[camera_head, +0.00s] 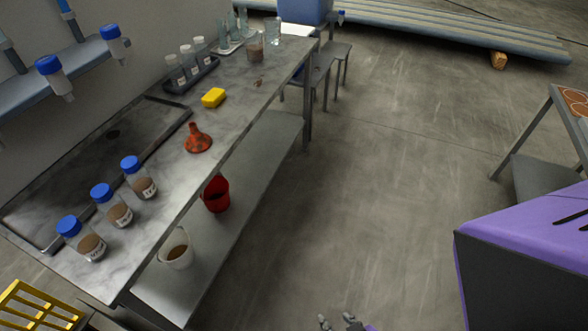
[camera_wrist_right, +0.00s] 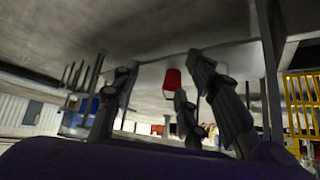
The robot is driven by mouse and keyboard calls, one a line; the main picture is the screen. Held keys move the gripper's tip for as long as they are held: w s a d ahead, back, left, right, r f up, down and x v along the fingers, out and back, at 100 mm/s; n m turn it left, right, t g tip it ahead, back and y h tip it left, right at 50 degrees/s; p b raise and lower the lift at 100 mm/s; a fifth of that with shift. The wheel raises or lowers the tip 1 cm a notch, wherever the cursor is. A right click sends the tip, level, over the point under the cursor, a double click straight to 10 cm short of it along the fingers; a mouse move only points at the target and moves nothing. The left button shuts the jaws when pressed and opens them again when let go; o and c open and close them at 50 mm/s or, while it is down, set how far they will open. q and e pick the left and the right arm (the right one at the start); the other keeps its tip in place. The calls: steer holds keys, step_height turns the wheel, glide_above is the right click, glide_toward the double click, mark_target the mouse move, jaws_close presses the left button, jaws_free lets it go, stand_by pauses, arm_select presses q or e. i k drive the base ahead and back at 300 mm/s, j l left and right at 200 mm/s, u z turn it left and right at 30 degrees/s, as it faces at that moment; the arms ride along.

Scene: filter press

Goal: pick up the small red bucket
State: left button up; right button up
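The small red bucket (camera_head: 215,196) stands on the lower shelf of the workbench, under the front edge of the top. In the right wrist view the red bucket (camera_wrist_right: 173,79) shows beyond and between the spread fingers, apart from them. My right gripper (camera_head: 339,321) shows only its fingertips at the bottom edge of the head view, over the floor to the right of the bench. In the wrist view the right gripper (camera_wrist_right: 160,66) is open, with nothing between its fingers. My left gripper is not in view.
A white bucket (camera_head: 175,252) with brown contents stands nearer on the same shelf (camera_head: 262,140). On the bench top are a red funnel (camera_head: 198,140), a yellow sponge (camera_head: 213,97) and blue-capped bottles (camera_head: 119,212). The bench leg (camera_head: 307,115) and stools stand farther back. The aisle floor is clear.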

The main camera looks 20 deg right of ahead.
mark_target(219, 184)
steer(key=i+l, duration=0.25)
steer(key=i+l+u, duration=0.15)
steer(key=l, duration=0.25)
steer(key=i+l, duration=0.3)
steer(key=i+l+u, duration=0.15)
steer(key=l, duration=0.25)
steer(key=i+l, duration=0.25)
steer(key=l, duration=0.15)
steer(key=u, duration=0.05)
